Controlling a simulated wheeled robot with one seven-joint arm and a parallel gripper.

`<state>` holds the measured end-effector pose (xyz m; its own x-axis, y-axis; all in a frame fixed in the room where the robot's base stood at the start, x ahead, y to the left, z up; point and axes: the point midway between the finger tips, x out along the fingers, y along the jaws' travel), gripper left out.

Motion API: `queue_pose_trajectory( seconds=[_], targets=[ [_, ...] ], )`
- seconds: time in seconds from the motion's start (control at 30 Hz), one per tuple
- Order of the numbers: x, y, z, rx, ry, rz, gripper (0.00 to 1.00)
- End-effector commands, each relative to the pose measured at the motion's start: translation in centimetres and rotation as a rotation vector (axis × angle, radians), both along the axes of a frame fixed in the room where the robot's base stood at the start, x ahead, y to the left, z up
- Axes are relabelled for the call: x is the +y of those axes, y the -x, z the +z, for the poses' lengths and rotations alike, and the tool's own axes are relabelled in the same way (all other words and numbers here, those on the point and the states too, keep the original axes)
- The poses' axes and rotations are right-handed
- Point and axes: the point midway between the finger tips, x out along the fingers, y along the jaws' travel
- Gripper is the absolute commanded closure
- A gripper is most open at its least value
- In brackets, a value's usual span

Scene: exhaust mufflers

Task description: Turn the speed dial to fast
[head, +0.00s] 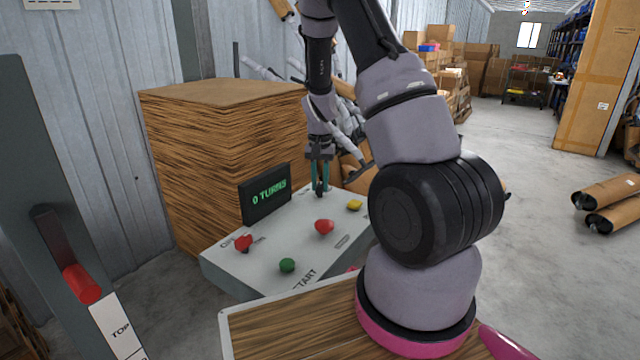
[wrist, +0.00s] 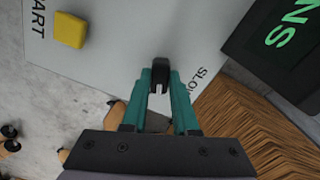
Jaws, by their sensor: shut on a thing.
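The speed dial (wrist: 160,70) is a small black knob on the pale control panel (wrist: 130,25). In the wrist view the word SLOW shows partly, to the right of the dial. The teal fingers of my gripper (wrist: 160,92) are closed on the dial from both sides. In the head view my gripper (head: 320,190) points straight down at the dial, at the far side of the panel; the fingers mostly hide it there. The word for fast is not visible, so I cannot tell the dial's setting.
The panel also bears a yellow button (head: 354,205), a red knob (head: 324,227), a green button (head: 287,265) and a red switch (head: 243,242). A display (head: 265,194) reading 0 TURNS stands at its back edge. A wood-grain box (head: 220,150) stands behind.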

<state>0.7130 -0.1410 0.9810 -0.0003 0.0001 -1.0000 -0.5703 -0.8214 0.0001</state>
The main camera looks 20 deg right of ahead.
Motion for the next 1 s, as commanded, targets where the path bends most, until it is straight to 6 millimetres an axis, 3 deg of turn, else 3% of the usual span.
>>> queue_pose_trajectory(
  seconds=[0.5,1.0],
  targets=[
    [-0.04,-0.08,0.04,-0.002,0.001,-0.334,1.0],
    [-0.03,-0.09,0.04,-0.002,0.0,-0.396,1.0]
  ],
)
